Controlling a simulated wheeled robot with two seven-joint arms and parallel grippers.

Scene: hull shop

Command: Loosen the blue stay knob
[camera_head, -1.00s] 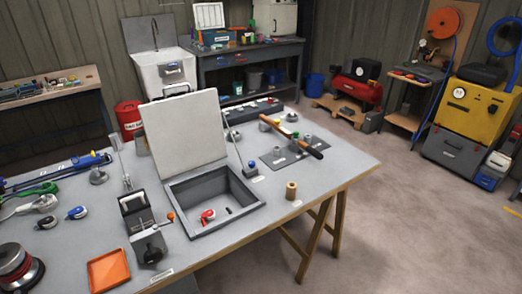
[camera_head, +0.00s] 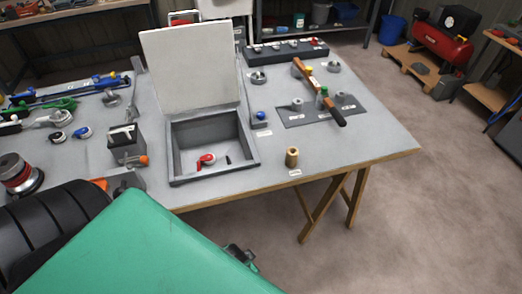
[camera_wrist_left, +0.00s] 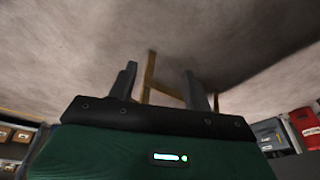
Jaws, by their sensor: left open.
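The blue stay knob (camera_head: 261,116) sits on a small grey block on the table, just right of the open hatch box (camera_head: 180,173). A thin rod by the block runs up beside the hatch lid (camera_head: 190,70), which stands up, pale and leaning back. My left gripper (camera_head: 240,256) is mostly hidden behind my green arm at the bottom of the head view, in front of the table and well apart from the knob. In the left wrist view my left gripper (camera_wrist_left: 160,75) is open with nothing between its fingers. My right gripper is not seen.
A red-handled part (camera_head: 206,160) lies inside the box. A wooden cylinder (camera_head: 292,157) stands right of it. Table trestle legs (camera_head: 335,205) stand below. The floor at right front is clear.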

